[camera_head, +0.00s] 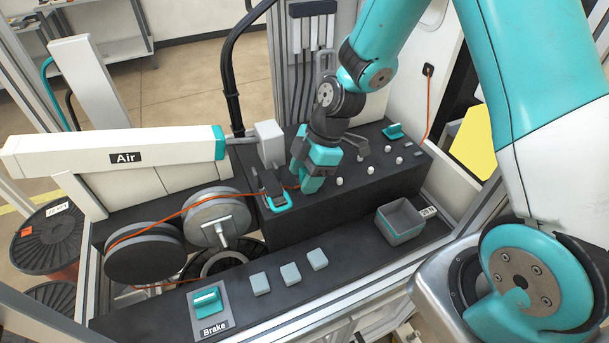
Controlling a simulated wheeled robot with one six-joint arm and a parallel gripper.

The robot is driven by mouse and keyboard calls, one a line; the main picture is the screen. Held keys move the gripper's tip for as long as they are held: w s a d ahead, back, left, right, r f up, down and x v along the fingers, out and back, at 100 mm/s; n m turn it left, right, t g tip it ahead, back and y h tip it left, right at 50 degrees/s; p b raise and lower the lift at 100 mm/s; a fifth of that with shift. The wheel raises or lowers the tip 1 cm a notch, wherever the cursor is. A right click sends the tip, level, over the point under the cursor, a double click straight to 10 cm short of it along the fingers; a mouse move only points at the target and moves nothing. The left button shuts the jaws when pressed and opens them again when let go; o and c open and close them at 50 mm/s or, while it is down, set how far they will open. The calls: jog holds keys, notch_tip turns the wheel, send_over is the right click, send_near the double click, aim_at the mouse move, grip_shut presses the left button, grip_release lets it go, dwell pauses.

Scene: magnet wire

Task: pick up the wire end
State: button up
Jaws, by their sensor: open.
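The orange wire (240,193) runs over the grey wheels at left to a teal and black clamp (272,192). A short piece of wire shows just right of the clamp, at my gripper. My gripper (309,183), with teal fingers, points down beside the clamp and is open. The fingers hide the tip of the wire, and I cannot tell whether it lies between them or behind them.
A Brake switch (207,304), several grey blocks (290,273) and a grey bin (401,222) are on the front ledge. Small pegs and a teal handle (392,131) stand on the dark block (330,207).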

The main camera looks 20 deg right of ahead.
grip_shut()
jog(key=shift+r, duration=0.1)
